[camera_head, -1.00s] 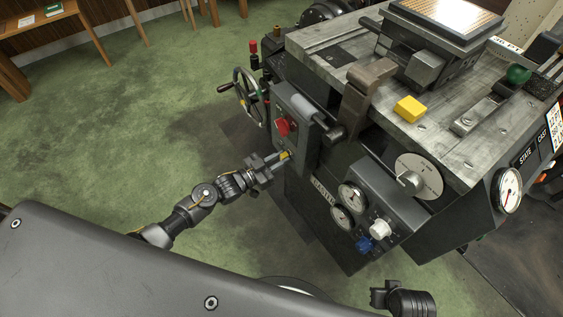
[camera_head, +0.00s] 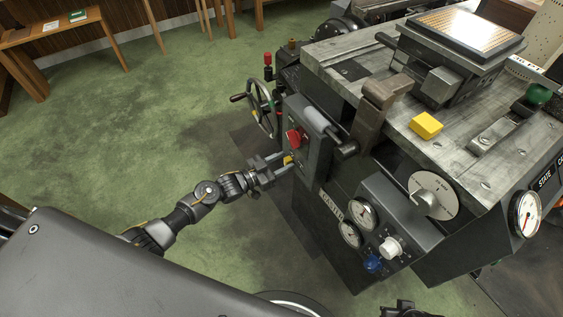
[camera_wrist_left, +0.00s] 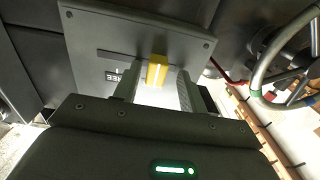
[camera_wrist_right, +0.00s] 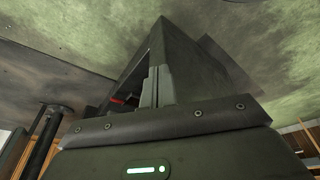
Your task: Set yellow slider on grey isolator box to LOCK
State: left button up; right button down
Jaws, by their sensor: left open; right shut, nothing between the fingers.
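The grey isolator box (camera_head: 317,141) is on the near left face of the dark machine and carries a red knob (camera_head: 296,138). The yellow slider (camera_head: 289,160) sits low on its face. My left gripper (camera_head: 284,167) is at the slider with its fingers open. In the left wrist view the yellow slider (camera_wrist_left: 157,70) stands between the two fingertips of my left gripper (camera_wrist_left: 157,84), beside the upside-down word FREE on the box (camera_wrist_left: 105,35). Contact cannot be told. My right gripper (camera_wrist_right: 157,86) is shut and empty, low by the machine; only part of that arm shows in the head view.
A handwheel (camera_head: 262,107) stands just beyond the box. A brown lever (camera_head: 382,98), a yellow block (camera_head: 426,125) and a dial disc (camera_head: 434,196) are on the machine. Gauges and small knobs sit on a lower panel (camera_head: 380,226).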

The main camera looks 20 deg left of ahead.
pick_arm(q)
jog(key=shift+s+a+f, duration=0.1)
jog(key=shift+s+a, duration=0.1)
jog(key=shift+s, duration=0.1)
jog(key=v, duration=1)
jog(key=shift+p, duration=0.4)
pick_arm(e)
notch_tip(320, 180, down, 2)
jog(key=shift+s+f, duration=0.1)
